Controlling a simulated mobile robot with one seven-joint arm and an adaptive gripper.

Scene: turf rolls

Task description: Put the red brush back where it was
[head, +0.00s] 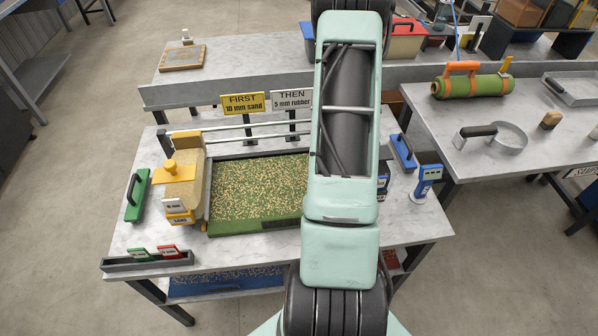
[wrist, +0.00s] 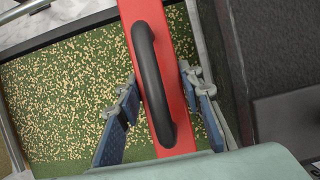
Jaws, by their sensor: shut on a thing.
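The red brush (wrist: 153,80) has a long red back and a black arched handle. In the wrist view it runs from top to bottom between the blue fingers of my gripper (wrist: 160,88), which is shut on it. The brush is over the turf tray (head: 258,190), which holds green turf with tan grains; the tray also shows in the wrist view (wrist: 62,98). How high the brush is held I cannot tell. In the head view my arm hides the gripper and the red brush. A green brush (head: 137,196) lies left of the tray, and a blue brush (head: 403,152) lies to its right.
A yellow sand spreader (head: 182,185) stands at the tray's left edge. A card holder (head: 147,260) is at the front left. A blue device (head: 427,180) stands at the right table corner.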

